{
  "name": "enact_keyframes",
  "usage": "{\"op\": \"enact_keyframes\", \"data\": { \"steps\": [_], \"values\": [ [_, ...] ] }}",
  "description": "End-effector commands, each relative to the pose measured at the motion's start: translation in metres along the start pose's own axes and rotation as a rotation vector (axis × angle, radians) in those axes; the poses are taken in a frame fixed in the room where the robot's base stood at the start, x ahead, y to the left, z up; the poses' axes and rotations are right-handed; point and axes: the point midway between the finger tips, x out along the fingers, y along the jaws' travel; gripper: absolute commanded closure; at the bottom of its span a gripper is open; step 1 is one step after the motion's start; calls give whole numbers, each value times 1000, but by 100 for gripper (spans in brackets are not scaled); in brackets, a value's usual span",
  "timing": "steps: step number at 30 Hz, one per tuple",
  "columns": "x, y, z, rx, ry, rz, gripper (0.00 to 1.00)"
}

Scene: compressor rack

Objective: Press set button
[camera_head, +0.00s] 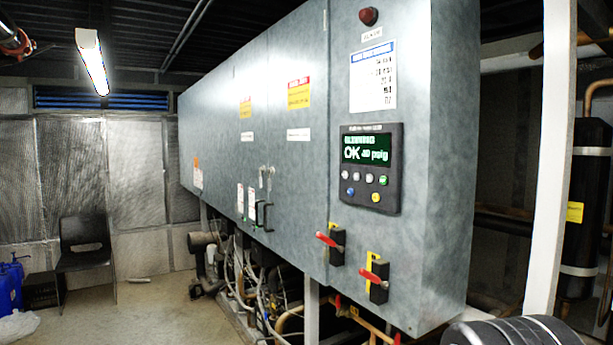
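A dark control panel (371,168) is mounted on the front end of the large grey cabinet (388,120). Its lit green display (366,150) shows "OK" and a pressure reading. Below the display is a row of small round buttons, several pale and a green button (383,180) at the right end. A blue button (350,191) and a yellow button (376,197) sit lower. The button labels are too small to read, so I cannot tell which one is set.
Two red-handled switches (330,241) (374,277) stick out below the panel. A red lamp (368,16) is above it. A pale post (549,160) stands to the right. Pipes and hoses (240,280) run beneath the cabinet. A black chair (85,245) stands at the far left, with open floor before it.

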Motion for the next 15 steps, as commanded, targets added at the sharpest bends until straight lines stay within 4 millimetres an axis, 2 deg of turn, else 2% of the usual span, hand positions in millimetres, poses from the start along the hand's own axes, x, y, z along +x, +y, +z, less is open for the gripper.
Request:
{"op": "enact_keyframes", "data": {
  "steps": [1,3,4,15],
  "values": [
    [0,0,0,0,0,0,87],
    [0,0,0,0,0,0,99],
    [0,0,0,0,0,0,100],
    [0,0,0,0,0,0,100]
  ]
}}
